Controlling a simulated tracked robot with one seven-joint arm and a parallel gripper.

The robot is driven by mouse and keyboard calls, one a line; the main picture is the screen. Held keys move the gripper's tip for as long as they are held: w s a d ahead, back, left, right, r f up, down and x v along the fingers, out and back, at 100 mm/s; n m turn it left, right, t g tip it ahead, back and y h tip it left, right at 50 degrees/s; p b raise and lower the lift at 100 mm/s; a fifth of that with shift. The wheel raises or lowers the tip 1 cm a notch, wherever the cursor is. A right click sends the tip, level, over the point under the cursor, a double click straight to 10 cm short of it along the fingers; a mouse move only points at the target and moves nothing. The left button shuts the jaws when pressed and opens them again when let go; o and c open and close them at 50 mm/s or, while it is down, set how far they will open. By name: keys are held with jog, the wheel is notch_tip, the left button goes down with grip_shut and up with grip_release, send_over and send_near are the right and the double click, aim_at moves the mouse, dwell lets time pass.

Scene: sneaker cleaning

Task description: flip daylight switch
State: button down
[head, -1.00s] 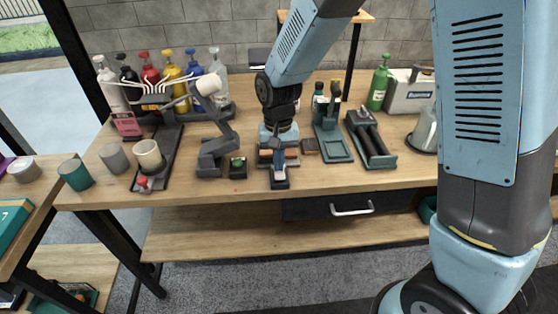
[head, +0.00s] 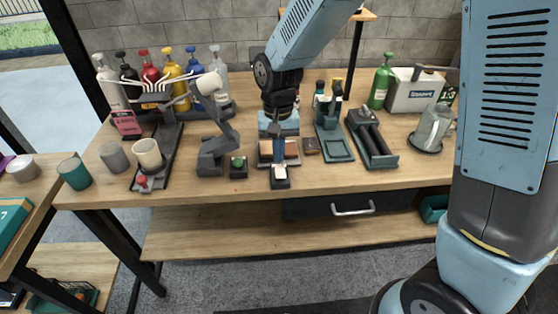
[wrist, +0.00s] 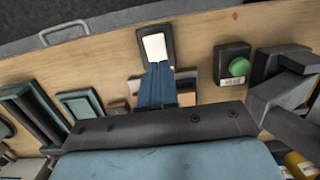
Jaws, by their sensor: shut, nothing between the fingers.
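A dark switch plate with a white rocker (head: 280,173) lies near the front edge of the wooden bench. I take it to be the daylight switch. In the wrist view the white rocker (wrist: 155,47) is in plain sight at the top centre, inside its dark frame. My gripper (head: 279,159) is shut and empty, pointing down just behind the rocker. In the wrist view the blue fingers of my gripper (wrist: 158,67) sit together at the rocker's near end. I cannot tell whether they touch it.
A dark box with a green button (head: 238,166) and a grey lamp arm (head: 215,150) stand left of the switch. A small brown block (head: 311,146) and green trays (head: 338,148) stand to the right. A drawer handle (head: 351,209) is below the bench top.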

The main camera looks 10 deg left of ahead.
aim_at(279, 168)
notch_tip(279, 168, up, 10)
jog(key=w, duration=0.1)
jog(key=shift+w+a, duration=0.15)
jog(key=shift+w, duration=0.05)
jog(key=shift+r, duration=0.2)
jog(key=d+r+t, duration=0.2)
jog(key=d+r, duration=0.4)
jog(key=d, duration=0.5)
jog(key=s+d+r+m+t, duration=0.1)
jog(key=s+d+r, duration=0.1)
jog(key=s+d, duration=0.2)
jog(key=s+d+r+t, duration=0.2)
jog(key=s+d, duration=0.2)
jog(key=d, duration=0.6)
jog(key=s+d+r+m+t, duration=0.1)
jog(key=s+d+r+t, duration=0.1)
jog(key=d, duration=0.5)
jog(key=shift+s+r+m, duration=0.3)
jog(key=shift+s+r, duration=0.25)
jog(key=shift+s, duration=0.35)
